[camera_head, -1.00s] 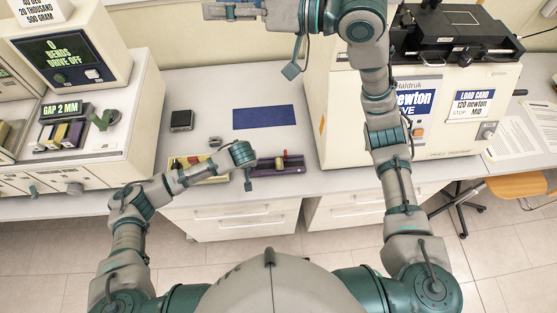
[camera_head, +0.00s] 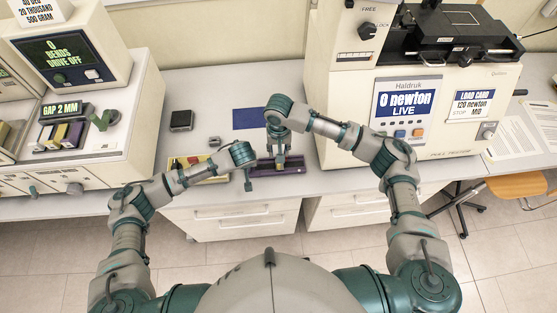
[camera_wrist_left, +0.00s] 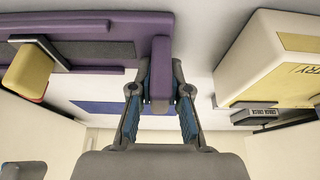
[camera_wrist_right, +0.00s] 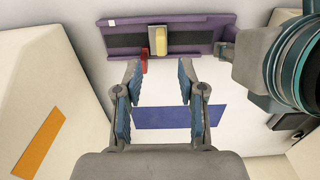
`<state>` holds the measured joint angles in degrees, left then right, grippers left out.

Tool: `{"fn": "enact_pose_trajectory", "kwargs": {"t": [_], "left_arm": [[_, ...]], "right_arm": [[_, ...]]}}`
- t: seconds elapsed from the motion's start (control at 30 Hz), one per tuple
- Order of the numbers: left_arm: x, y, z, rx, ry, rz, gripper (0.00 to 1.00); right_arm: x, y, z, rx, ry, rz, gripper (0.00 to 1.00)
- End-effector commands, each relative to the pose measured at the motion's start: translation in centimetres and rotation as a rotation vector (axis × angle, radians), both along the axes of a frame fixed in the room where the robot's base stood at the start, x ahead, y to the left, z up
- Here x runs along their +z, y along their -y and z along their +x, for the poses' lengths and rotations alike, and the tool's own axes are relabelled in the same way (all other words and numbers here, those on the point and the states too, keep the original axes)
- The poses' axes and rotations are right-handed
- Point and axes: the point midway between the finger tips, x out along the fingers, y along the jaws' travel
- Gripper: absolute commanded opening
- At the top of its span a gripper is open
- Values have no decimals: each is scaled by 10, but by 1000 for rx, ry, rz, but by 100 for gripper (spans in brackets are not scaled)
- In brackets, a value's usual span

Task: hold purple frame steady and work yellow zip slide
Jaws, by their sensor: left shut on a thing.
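The purple frame (camera_head: 292,170) lies near the table's front edge. My left gripper (camera_wrist_left: 158,82) is shut on its upright end tab (camera_wrist_left: 160,60); in the head view this gripper (camera_head: 248,178) is at the frame's left end. The yellow zip slide (camera_wrist_right: 160,41) sits on a grey plate across the frame's dark strip; it also shows in the left wrist view (camera_wrist_left: 28,70). A red piece (camera_wrist_right: 144,61) is beside it. My right gripper (camera_wrist_right: 159,82) is open and empty, apart from the slide. In the head view my right arm hides the slide.
A blue mat (camera_head: 249,118) and a small black box (camera_head: 181,120) lie behind the frame. The newton tester (camera_head: 345,125) stands close on the right, a gap-display machine (camera_head: 115,130) on the left.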

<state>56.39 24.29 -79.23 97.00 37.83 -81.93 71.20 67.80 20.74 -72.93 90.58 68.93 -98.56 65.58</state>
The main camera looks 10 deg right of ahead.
Motion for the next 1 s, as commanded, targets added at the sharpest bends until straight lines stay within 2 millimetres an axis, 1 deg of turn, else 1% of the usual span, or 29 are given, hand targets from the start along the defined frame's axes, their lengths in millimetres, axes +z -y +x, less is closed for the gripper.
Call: {"fn": "enact_pose_trajectory", "kwargs": {"t": [0.03,0.2,0.33,0.5,0.77,0.87,0.9,0.93,1.0], "left_arm": [[-2,1,-2,-2,-6,0,0],[-3,1,-2,-2,-6,0,0],[-3,1,-2,-2,-6,0,0],[-3,1,-2,-2,-7,0,0],[-3,1,-2,-2,-7,0,0],[-3,1,-2,-2,-7,0,0],[-3,1,-2,-2,-7,0,0],[-3,1,-2,-2,-7,0,0],[-3,1,-2,-2,-7,1,0]], "right_arm": [[-12,1,0,-1,-2,-3,40],[-46,0,0,0,-2,0,40],[-65,0,0,1,1,0,40],[-76,0,0,1,1,1,40],[-78,0,0,1,2,2,40],[-78,0,0,1,2,2,17],[-78,0,0,1,2,2,7],[-78,0,0,1,2,2,0],[-78,0,0,1,2,2,0]]}}
